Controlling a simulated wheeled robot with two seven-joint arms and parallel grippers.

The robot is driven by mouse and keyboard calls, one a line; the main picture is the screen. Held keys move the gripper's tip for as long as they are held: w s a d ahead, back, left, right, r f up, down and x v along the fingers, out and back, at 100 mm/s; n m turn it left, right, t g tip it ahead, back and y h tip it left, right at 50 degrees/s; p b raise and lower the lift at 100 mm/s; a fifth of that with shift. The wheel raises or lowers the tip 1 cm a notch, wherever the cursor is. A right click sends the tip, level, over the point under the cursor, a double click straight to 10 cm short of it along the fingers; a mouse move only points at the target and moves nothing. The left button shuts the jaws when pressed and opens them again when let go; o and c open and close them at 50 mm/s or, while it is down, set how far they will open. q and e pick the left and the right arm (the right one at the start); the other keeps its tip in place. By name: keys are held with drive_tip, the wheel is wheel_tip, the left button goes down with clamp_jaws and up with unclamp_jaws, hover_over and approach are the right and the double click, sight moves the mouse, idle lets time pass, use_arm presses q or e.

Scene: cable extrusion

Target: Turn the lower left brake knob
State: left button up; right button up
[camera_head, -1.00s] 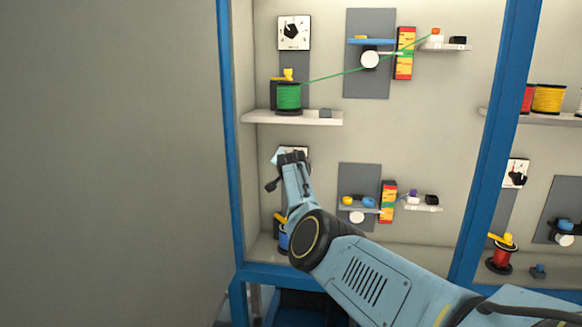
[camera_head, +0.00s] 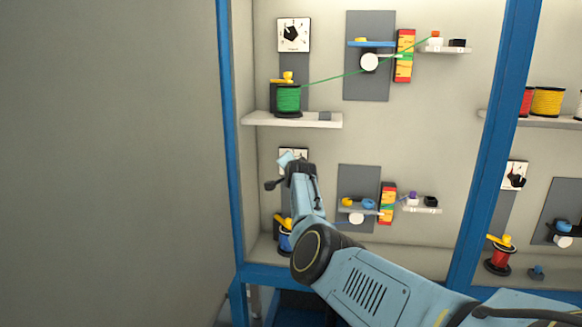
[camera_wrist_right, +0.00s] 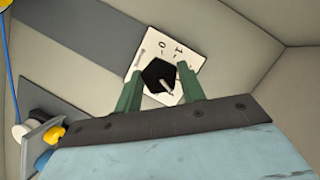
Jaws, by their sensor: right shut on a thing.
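The lower left brake knob (camera_wrist_right: 156,73) is black and sits on a white plate (camera_wrist_right: 160,43) marked 0 and 1 in the right wrist view. The green fingers of my right gripper (camera_wrist_right: 162,78) are on either side of the knob, shut on it. In the head view, my right gripper (camera_head: 297,168) is in front of the lower left plate (camera_head: 299,154) and hides the knob. A blue spool (camera_head: 286,238) with a yellow piece stands below, partly behind my arm. My left gripper is not in view.
Above are a green spool (camera_head: 288,99) on a shelf (camera_head: 258,118) and another dial plate (camera_head: 293,35). To the right of my gripper is a grey panel (camera_head: 360,178) with small parts. Blue frame posts (camera_head: 231,150) bound the bay.

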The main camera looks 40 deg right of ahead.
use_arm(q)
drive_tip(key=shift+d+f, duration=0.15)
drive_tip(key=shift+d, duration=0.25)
use_arm(e)
drive_tip(key=shift+f+m+t, duration=0.15)
drive_tip(key=shift+m+t, duration=0.65)
drive_tip(key=shift+m, duration=0.6)
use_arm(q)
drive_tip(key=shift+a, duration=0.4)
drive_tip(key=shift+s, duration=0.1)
use_arm(e)
drive_tip(key=o, duration=0.9)
drive_tip(key=shift+o, duration=0.2)
drive_tip(key=shift+s, duration=0.1)
